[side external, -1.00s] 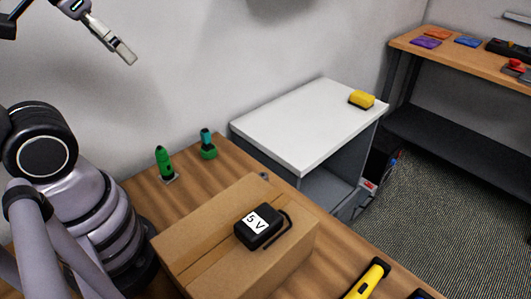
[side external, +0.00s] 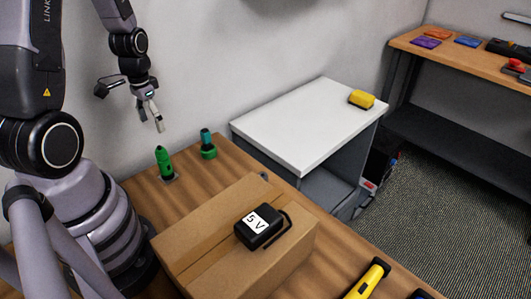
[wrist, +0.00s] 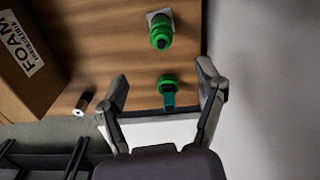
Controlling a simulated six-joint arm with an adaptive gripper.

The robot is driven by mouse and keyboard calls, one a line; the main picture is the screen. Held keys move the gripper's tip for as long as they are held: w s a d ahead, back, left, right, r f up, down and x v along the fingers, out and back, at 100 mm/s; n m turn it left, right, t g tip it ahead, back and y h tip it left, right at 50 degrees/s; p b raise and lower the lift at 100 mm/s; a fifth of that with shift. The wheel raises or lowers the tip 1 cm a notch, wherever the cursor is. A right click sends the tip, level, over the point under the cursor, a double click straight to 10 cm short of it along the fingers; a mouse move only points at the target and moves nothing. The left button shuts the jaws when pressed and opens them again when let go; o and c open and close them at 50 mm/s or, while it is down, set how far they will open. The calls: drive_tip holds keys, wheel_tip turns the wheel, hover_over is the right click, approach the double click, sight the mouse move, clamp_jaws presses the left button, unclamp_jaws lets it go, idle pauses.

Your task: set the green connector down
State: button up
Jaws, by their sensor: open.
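Two green pieces stand on the wooden table. A green connector (side external: 164,162) is upright on a small pale plate; it also shows in the wrist view (wrist: 160,32). A second green connector with a teal top (side external: 208,150) stands to its right and farther back; the wrist view shows it (wrist: 168,84) in line with the gap between my fingers. My gripper (side external: 159,125) is open, points down and holds nothing. It is in the air above the two pieces, touching neither.
A cardboard box (side external: 195,245) carries a black 5 V adapter (side external: 260,226) at the front. A white-topped cabinet (side external: 300,125) with a yellow block (side external: 361,99) stands behind. A yellow tool (side external: 370,280) lies at the front right. Bare table surrounds the green pieces.

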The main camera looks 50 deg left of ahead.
sight(163, 160)
wheel_tip(163, 160, down, 13)
drive_tip(key=shift+a+f, duration=0.1)
drive_tip(key=shift+f, duration=0.1)
idle(0.4)
clamp_jaws()
idle(0.4)
drive_tip(key=shift+r, duration=0.1)
